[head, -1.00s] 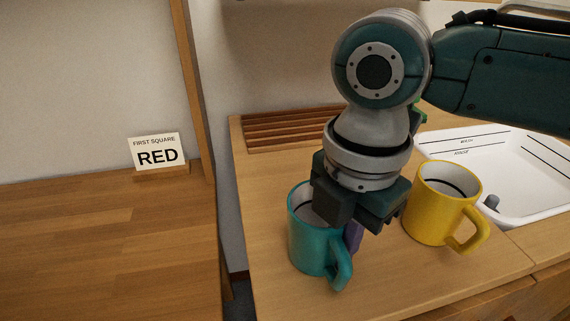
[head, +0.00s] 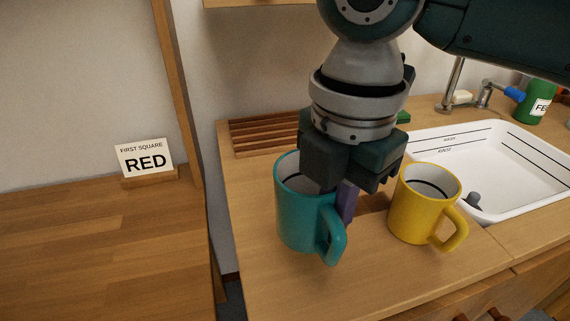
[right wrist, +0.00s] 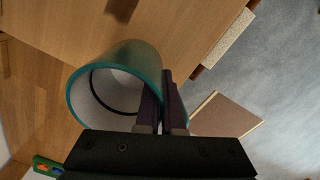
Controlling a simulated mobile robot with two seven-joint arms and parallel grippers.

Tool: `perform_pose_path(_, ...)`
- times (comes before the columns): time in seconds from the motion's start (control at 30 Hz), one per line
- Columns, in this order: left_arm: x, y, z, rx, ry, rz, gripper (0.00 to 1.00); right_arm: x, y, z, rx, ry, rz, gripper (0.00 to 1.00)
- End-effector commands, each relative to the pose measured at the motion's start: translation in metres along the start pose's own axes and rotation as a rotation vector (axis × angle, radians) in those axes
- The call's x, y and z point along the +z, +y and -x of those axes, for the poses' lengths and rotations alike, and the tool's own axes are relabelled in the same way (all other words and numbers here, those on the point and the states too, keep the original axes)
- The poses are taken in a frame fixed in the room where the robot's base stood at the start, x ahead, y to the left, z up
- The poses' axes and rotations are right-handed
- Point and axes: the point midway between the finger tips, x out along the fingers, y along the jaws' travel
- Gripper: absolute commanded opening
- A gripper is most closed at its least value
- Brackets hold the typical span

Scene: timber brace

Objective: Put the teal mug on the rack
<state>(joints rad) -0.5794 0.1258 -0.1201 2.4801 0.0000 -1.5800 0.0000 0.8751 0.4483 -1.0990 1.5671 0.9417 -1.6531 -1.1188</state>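The teal mug (head: 298,220) is upright, with its handle toward the front right. My right gripper (head: 342,200) comes down from above at its right side. In the right wrist view, the gripper (right wrist: 161,108) has its fingers close together across the wall of the mug (right wrist: 146,62), one inside and one outside. The mug appears lifted off the counter; its base gap is hard to judge. The slatted wooden rack (head: 262,134) lies on the counter behind the mug, partly hidden by my gripper. My left gripper is not in view.
A yellow mug (head: 422,205) stands on the counter (head: 370,270) just right of my gripper. A white sink basin (head: 510,165) and green bottle (head: 533,103) are further right. A "RED" card (head: 146,160) stands on the left table. The rack's visible slats are empty.

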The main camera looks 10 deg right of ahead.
Motion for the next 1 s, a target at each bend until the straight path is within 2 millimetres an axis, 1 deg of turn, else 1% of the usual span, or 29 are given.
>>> perform_pose_path(0.03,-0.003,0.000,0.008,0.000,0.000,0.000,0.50,0.000,0.002,0.022,0.008,-0.001,0.003,0.00)
perform_pose_path(0.1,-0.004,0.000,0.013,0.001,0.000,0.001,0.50,0.000,0.003,0.044,0.009,-0.001,0.002,0.00)
perform_pose_path(0.2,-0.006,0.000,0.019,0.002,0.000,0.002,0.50,0.000,0.003,0.075,0.008,-0.001,0.002,0.00)
perform_pose_path(0.3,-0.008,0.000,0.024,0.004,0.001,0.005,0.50,0.000,0.004,0.101,0.007,-0.001,0.002,0.00)
perform_pose_path(0.4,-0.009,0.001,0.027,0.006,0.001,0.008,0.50,0.000,0.004,0.121,0.005,-0.001,0.001,0.00)
perform_pose_path(0.53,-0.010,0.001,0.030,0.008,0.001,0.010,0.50,0.000,0.004,0.139,0.005,0.000,-0.003,0.00)
perform_pose_path(0.63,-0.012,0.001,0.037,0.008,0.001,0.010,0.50,0.002,0.003,0.154,0.003,-0.001,-0.049,0.00)
perform_pose_path(0.77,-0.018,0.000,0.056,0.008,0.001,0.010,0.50,0.007,0.001,0.183,0.004,-0.006,-0.230,0.00)
perform_pose_path(0.87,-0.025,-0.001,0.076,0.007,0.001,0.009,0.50,0.012,-0.003,0.212,0.006,-0.012,-0.453,0.00)
perform_pose_path(0.9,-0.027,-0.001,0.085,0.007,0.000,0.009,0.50,0.014,-0.004,0.225,0.006,-0.013,-0.555,0.00)
perform_pose_path(1.0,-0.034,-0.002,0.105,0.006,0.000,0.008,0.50,0.020,-0.009,0.255,0.007,-0.018,-0.819,0.00)
